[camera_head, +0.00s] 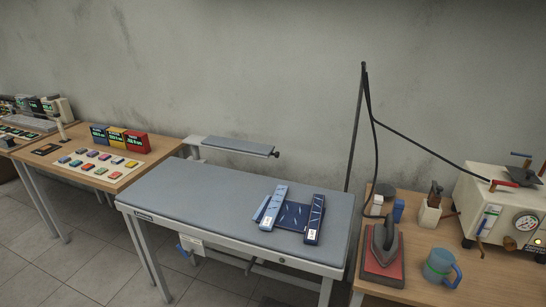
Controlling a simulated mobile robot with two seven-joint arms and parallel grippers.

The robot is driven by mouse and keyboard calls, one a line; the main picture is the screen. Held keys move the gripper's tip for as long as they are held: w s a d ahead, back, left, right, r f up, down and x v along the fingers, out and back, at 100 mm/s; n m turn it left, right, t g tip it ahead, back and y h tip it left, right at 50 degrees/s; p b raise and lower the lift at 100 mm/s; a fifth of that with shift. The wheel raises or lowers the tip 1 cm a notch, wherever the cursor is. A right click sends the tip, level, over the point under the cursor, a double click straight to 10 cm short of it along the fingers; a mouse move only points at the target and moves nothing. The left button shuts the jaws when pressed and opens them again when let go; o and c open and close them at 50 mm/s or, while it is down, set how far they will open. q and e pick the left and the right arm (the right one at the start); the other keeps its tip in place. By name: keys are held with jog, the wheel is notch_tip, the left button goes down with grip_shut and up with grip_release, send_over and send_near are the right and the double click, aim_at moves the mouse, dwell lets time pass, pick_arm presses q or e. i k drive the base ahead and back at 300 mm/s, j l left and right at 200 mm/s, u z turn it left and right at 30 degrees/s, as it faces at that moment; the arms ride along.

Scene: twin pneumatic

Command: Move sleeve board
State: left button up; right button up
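The sleeve board (238,146) is a narrow grey padded board behind the ironing table (175,188). It lies roughly level, with a pale support at its left end and a small dark knob at its right end. It stands clear of the folded dark blue patterned cloth (292,215) on the table's right half. Neither of my grippers is in view.
A red iron rest with an iron (383,243), a blue mug (439,267) and a boiler with a gauge (505,215) stand on the right table. A dark hose hangs from a pole (356,125). Coloured boxes (118,138) stand left. The ironing table's left half is clear.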

aim_at(233, 146)
jog(key=i+j, duration=0.3)
jog(key=i, duration=0.15)
jog(key=i+j, duration=0.25)
jog(key=i, duration=0.2)
jog(key=z, duration=0.05)
